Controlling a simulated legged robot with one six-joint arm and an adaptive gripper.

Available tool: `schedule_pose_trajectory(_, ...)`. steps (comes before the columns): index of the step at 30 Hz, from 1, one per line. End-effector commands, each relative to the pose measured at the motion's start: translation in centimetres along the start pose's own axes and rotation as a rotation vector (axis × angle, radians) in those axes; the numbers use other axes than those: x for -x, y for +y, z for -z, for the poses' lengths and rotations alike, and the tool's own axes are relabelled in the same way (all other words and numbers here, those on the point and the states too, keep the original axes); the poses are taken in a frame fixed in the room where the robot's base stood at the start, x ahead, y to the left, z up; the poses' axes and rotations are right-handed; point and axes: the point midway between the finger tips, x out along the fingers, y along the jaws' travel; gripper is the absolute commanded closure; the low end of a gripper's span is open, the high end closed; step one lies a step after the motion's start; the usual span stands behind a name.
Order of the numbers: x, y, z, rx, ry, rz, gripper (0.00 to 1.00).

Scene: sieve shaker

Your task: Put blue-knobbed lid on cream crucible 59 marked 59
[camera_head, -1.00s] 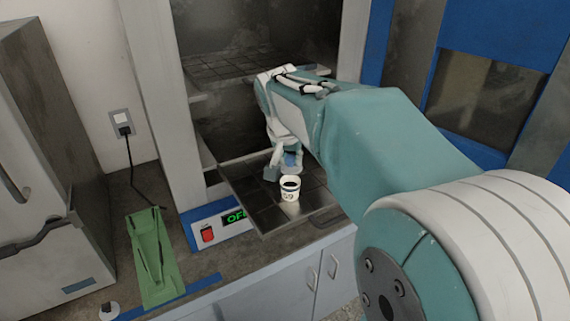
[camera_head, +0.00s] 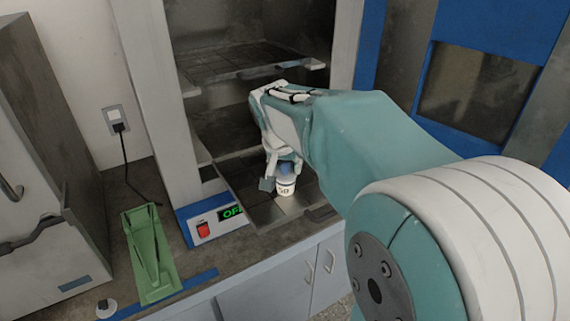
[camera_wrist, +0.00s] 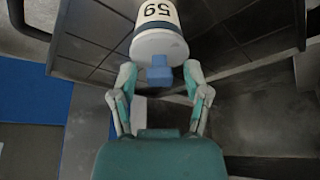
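The cream crucible (camera_head: 285,188), marked 59, stands upright on the pulled-out dark tiled shelf. In the wrist view the crucible (camera_wrist: 157,14) is upside down at the top, its number facing the camera. The lid's blue knob (camera_wrist: 160,74) points toward my gripper, and the pale lid (camera_wrist: 158,45) covers the crucible's mouth. It looks seated, though a small gap cannot be ruled out. The knob (camera_head: 285,170) also shows above the crucible in the head view. My gripper (camera_wrist: 160,86) is open, its fingers on either side of the knob with visible gaps.
The shelf (camera_head: 262,212) extends from the open chamber. Another shelf (camera_head: 235,65) lies above it, and my arm reaches in from the right. A green holder (camera_head: 150,255) sits on the counter at left, beside the OFF display (camera_head: 231,211) and red switch (camera_head: 203,229).

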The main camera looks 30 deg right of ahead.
Motion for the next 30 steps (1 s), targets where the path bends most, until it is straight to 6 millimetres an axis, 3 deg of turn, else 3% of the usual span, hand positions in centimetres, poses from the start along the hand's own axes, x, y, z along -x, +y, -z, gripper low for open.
schedule_pose_trajectory(7, 0.1, 0.0, 0.1, 0.000, 0.001, 0.001, 0.38)
schedule_pose_trajectory(11, 1.2, 0.0, 0.4, 0.000, 0.004, 0.003, 0.38)
schedule_pose_trajectory(24, 10.0, -0.1, 0.4, 0.000, 0.004, 0.003, 0.38)
schedule_pose_trajectory(30, 12.4, 0.0, 0.3, 0.000, 0.002, 0.002, 0.38)
